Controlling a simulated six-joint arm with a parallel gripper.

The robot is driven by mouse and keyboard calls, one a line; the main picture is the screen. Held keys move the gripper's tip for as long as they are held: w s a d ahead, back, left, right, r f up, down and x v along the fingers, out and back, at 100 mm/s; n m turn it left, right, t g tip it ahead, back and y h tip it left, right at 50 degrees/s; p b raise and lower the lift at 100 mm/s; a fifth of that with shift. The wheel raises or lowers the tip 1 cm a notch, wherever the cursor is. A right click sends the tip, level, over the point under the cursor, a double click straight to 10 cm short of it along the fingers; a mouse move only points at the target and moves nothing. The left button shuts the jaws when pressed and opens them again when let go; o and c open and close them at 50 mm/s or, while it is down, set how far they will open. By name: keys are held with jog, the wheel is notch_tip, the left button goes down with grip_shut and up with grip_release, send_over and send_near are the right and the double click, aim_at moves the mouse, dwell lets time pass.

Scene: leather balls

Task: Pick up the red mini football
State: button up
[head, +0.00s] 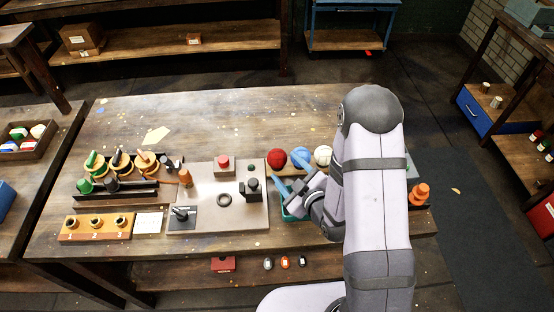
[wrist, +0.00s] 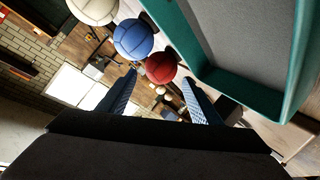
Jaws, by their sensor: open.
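The red mini football (head: 277,159) sits at the left end of a row of balls at the back of the table. A blue ball (head: 301,157) and a white ball (head: 323,156) are beside it on the right. My gripper (head: 291,181) is open and empty, on the near side of the balls. In the wrist view the red football (wrist: 160,67) shows ahead, in the gap between the spread fingertips of my gripper (wrist: 160,79). The blue ball (wrist: 133,39) and the white ball (wrist: 92,10) lie farther up and left. My arm hides part of the table.
A teal-rimmed tray (wrist: 275,104) lies close to the right finger in the wrist view. Left of my gripper are a grey board (head: 230,215) with a red button (head: 224,162) and a black block (head: 250,191). An orange cone-like piece (head: 420,192) stands right of my arm.

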aim_at(281, 163)
jog(key=shift+w, duration=0.1)
jog(key=shift+p+x, duration=1.35)
jog(key=shift+x, duration=1.15)
jog(key=shift+c, duration=0.2)
jog(key=c, duration=0.8)
